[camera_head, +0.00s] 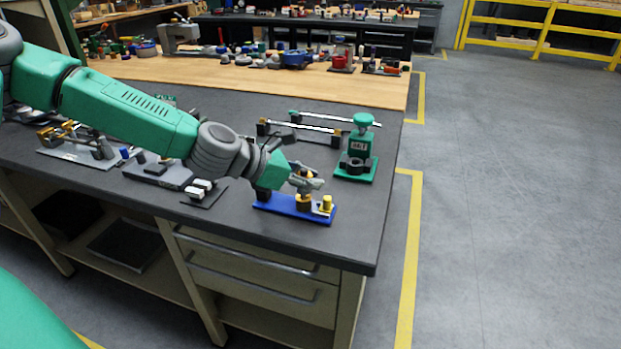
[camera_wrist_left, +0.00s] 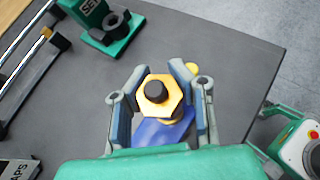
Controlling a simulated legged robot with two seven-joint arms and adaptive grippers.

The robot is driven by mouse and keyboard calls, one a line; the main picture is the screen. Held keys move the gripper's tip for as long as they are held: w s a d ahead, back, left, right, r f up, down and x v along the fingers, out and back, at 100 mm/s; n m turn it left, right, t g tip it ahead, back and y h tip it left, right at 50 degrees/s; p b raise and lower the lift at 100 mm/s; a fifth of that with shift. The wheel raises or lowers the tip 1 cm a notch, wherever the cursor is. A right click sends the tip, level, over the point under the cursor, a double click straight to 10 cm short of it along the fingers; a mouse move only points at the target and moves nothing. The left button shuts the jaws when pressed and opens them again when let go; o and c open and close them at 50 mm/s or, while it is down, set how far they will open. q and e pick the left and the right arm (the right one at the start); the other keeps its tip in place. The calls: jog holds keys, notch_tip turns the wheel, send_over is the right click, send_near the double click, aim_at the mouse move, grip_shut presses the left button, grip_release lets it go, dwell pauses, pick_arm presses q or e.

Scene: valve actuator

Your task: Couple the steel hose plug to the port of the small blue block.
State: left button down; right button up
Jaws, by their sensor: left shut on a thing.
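The small blue block (camera_head: 282,205) is a low blue base near the front right corner of the dark bench. It carries a brass fitting (camera_head: 304,203) and a shorter brass post (camera_head: 326,204) at its right end. My left gripper (camera_head: 305,182) is directly above the fitting. In the left wrist view my left gripper (camera_wrist_left: 160,92) has its fingers on both sides of a brass hex piece (camera_wrist_left: 146,88) with a dark round centre. It is shut on this piece, over the blue block (camera_wrist_left: 160,132). I cannot tell whether this piece is the plug or whether it is seated. No separate steel plug is distinguishable.
A green stand with a dark ring (camera_head: 356,160) is behind the block to the right. Rods on supports (camera_head: 300,129) lie behind my gripper. A grey fixture (camera_head: 158,172) is to the left. The bench's right front corner is clear.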

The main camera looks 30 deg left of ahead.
pick_arm(q)
jog(key=shift+a+r+p, duration=0.15)
jog(key=shift+r+p, duration=0.25)
jog(key=shift+r, duration=0.05)
jog(key=shift+f+b, duration=1.2)
jog(key=shift+f, duration=0.1)
dwell(1.2)
jog(key=c, duration=1.4)
grip_release()
jog(key=shift+o, duration=0.2)
jog(key=shift+v, duration=3.65)
